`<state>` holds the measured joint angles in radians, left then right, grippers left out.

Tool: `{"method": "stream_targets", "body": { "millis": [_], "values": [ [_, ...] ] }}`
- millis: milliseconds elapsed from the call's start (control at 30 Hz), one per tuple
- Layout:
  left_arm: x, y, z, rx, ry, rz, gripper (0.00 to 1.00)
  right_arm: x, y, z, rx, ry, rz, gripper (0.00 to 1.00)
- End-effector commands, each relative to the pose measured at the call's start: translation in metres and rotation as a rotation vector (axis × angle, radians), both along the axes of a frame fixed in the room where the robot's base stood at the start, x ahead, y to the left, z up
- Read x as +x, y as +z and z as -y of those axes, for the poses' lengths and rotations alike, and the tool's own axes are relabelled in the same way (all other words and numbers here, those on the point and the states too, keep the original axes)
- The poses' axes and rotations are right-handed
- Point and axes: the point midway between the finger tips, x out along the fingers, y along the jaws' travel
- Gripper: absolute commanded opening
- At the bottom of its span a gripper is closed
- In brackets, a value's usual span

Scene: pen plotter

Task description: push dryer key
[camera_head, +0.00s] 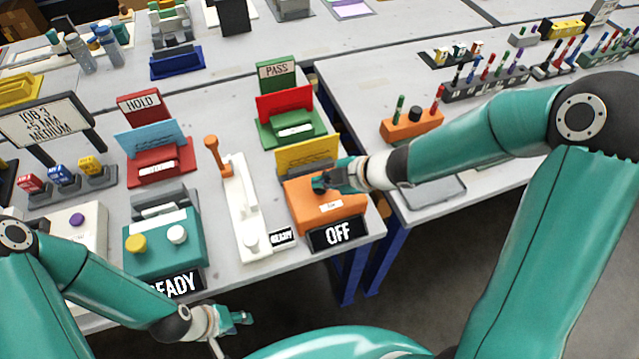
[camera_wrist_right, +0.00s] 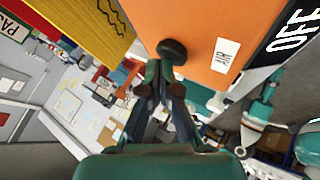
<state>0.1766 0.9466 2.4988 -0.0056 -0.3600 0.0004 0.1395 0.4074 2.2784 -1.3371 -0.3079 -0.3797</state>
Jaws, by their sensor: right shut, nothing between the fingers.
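The dryer is an orange box (camera_head: 335,213) with a small white label and a black sign (camera_head: 338,235) reading OFF. Its dark round key (camera_wrist_right: 172,50) shows in the right wrist view, on the orange top (camera_wrist_right: 205,25) near a label reading AIR. My right gripper (camera_head: 321,184) is shut and empty over the dryer's top, and hides the key in the head view. In the right wrist view its fingertips (camera_wrist_right: 150,80) are close beside the key; whether they touch it I cannot tell. My left gripper (camera_head: 240,318) hangs before the table's front edge, away from the dryer.
A white lever device (camera_head: 243,215) with an orange handle stands left of the dryer. A teal box (camera_head: 165,245) with two knobs is further left. A yellow plate (camera_head: 306,155) and a green PASS stand (camera_head: 278,75) are behind. A gap separates the tables at right.

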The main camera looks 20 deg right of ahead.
Motion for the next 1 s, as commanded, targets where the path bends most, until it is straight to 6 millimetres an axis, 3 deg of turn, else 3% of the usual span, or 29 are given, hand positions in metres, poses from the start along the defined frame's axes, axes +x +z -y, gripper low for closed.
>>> {"method": "stream_targets", "body": {
  "millis": [167,700,1000],
  "values": [
    [0.0,0.008,0.0,0.0,0.0,0.0,0.4,0.0,0.009,0.0,0.0,-0.001,0.001,0.0],
    [0.0,0.061,0.0,0.0,0.0,0.0,0.4,0.0,0.06,0.0,0.0,0.001,0.002,0.0],
    [0.0,0.061,0.0,0.0,0.0,0.0,0.4,0.0,0.06,0.0,0.0,-0.001,0.001,0.0]
  ]
}}
